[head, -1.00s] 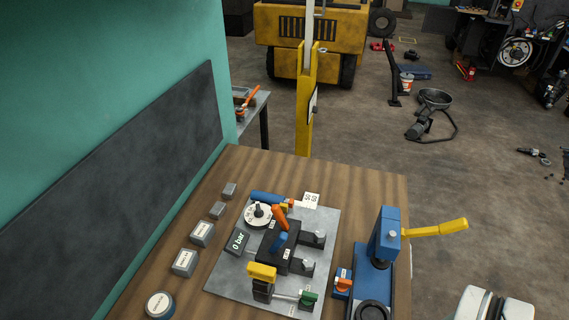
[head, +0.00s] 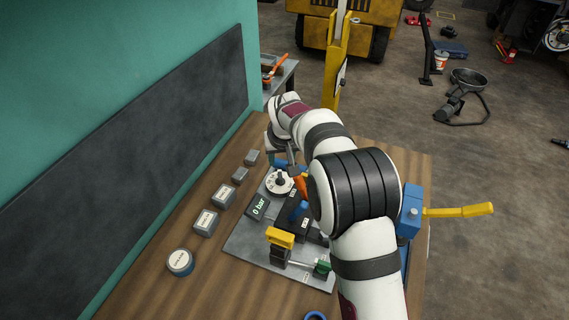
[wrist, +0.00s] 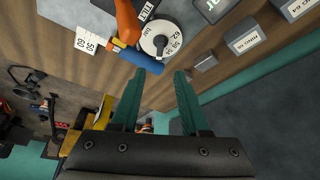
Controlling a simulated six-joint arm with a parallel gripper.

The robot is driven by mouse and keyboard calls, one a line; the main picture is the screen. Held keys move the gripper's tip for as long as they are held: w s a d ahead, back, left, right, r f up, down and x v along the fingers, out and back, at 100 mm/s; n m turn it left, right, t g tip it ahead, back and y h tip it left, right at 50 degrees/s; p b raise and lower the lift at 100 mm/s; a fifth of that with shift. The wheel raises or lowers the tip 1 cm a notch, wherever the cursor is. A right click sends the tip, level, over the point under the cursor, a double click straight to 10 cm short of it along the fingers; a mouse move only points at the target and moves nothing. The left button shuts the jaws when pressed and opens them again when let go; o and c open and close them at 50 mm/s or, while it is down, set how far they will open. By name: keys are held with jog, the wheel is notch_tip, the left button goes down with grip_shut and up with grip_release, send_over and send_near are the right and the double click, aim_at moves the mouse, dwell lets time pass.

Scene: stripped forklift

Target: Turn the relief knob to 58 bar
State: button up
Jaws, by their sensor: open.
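The relief knob (head: 279,181) is a black grip on a round white numbered dial, on the grey plate. It also shows in the wrist view (wrist: 160,40), where its pointer marking is too small to read surely. The display (head: 258,208) beside it reads 0 bar. My gripper (wrist: 160,74) is open and empty, its two green fingers apart, with the dial beyond the tips. The fingers do not appear to touch the knob. In the head view my gripper is largely hidden by my arm just behind the dial.
A blue cylinder (wrist: 136,56) and an orange lever (wrist: 127,20) lie close beside the dial. A white numbered card (wrist: 88,40) is near them. Several grey labelled blocks (head: 206,222) line the wooden bench. A yellow-handled blue pump (head: 412,212) stands at right.

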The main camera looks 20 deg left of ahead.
aim_at(280, 173)
jog(key=x, duration=0.9)
jog(key=shift+f, duration=0.3)
jog(key=shift+c, duration=0.2)
grip_shut()
